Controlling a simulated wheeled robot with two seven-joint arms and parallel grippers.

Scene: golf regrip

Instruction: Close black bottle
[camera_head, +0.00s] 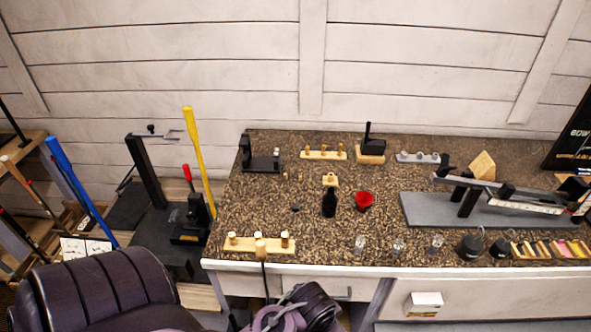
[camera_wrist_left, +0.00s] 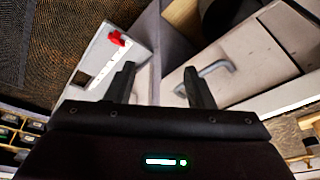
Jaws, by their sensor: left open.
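The black bottle (camera_head: 329,203) stands upright on the speckled worktop, left of the red cup-like piece (camera_head: 363,201). A small dark piece (camera_head: 295,208) lies on the worktop left of the bottle; it looks like a cap, but it is too small to be sure. Whether the bottle's mouth is covered is too small to tell. My left gripper (camera_wrist_left: 160,88) shows in the left wrist view with its two dark fingers apart and nothing between them. It points toward a drawer front with a handle (camera_wrist_left: 208,76), away from the bottle. My right gripper is not in view.
A wooden block with pegs (camera_head: 260,243) lies at the worktop's front left edge. Small clear glasses (camera_head: 397,248) stand along the front. A grey plate with a clamp (camera_head: 470,212) fills the right side. The worktop around the bottle is mostly clear.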

